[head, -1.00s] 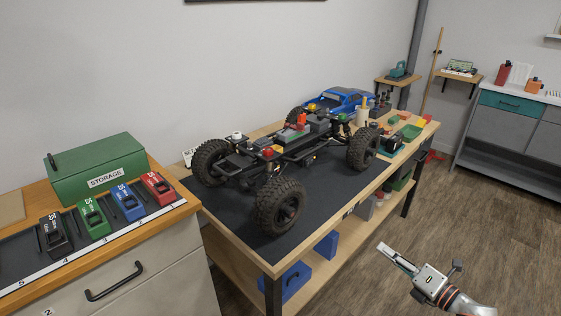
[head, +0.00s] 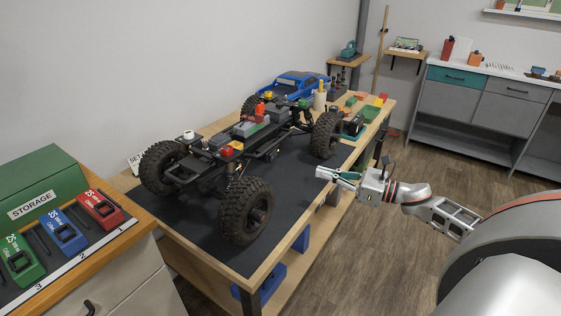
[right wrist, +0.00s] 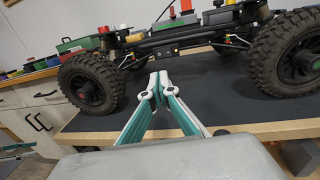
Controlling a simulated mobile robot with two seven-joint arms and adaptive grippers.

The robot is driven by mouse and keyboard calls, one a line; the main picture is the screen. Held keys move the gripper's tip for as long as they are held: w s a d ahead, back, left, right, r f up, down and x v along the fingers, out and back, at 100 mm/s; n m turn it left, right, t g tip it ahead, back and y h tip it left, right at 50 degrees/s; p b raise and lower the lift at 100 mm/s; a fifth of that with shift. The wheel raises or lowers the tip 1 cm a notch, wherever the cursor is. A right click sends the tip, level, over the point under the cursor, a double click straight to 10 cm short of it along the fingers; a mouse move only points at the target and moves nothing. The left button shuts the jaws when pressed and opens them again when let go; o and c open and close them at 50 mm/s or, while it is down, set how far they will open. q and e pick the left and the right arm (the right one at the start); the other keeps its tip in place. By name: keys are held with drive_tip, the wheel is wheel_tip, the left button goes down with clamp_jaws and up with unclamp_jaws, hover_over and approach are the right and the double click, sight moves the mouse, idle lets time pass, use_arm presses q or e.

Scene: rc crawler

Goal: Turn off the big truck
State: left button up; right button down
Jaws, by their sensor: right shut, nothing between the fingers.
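The big truck is a bare black chassis (head: 212,160) with large knobbly tyres, standing on a dark mat (head: 290,185) on the workbench. Red, grey and yellow parts sit on top of it. My right gripper (head: 321,173) is shut and empty, just over the front edge of the bench, beside the truck and apart from it. In the right wrist view the closed fingertips (right wrist: 158,82) point at the truck's side (right wrist: 190,42), between two wheels. I cannot make out a power switch for certain. My left gripper is not in view.
A blue car body (head: 300,82) lies behind the truck. A green storage box (head: 40,190) and red, blue and green battery-like packs (head: 62,232) are on the left cabinet. Small tools and trays (head: 358,125) crowd the bench's far end. The mat in front of the truck is clear.

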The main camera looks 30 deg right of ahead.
approach(273, 158)
drive_tip(key=x, duration=0.5)
drive_tip(key=shift+a+r, duration=0.15)
drive_tip(key=shift+w+a, duration=0.35)
drive_tip(key=shift+w, duration=0.2)
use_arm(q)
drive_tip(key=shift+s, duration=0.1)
use_arm(e)
drive_tip(key=shift+w+a, duration=0.1)
drive_tip(key=shift+w, duration=0.05)
